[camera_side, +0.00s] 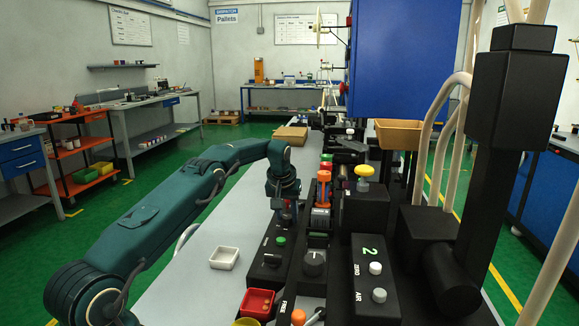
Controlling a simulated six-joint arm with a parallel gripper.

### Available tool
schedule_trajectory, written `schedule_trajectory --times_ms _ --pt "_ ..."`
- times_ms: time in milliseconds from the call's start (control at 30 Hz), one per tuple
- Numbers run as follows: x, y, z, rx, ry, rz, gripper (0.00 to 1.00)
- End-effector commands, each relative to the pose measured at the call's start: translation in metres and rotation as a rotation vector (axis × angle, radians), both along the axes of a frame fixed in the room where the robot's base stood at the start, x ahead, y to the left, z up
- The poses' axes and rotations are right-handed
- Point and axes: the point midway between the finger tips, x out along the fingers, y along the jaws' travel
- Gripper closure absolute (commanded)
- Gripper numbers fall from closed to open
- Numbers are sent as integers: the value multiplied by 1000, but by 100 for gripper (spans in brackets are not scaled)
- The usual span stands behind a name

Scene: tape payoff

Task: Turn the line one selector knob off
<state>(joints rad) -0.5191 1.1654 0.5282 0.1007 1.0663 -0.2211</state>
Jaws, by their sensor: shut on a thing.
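My gripper (286,214) points down at the far end of a narrow black control box (262,274) in the side view. Its dark jaws are shut on what looks like the line one selector knob, which they and the dark background mostly hide. I cannot tell which way the knob points. A green button (281,240) sits on the same box, just in front of the jaws.
A large black dial (314,263) stands right of the box. Further right is a black panel (374,262) marked 2. An orange-topped post (322,193) stands close right of my gripper.

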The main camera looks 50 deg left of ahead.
Motion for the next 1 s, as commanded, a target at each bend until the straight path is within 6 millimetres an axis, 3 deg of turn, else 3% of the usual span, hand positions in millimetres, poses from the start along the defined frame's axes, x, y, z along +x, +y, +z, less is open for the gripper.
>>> schedule_trajectory --times_ms 1000 --pt "-2 4 0 1 0 -607 100"
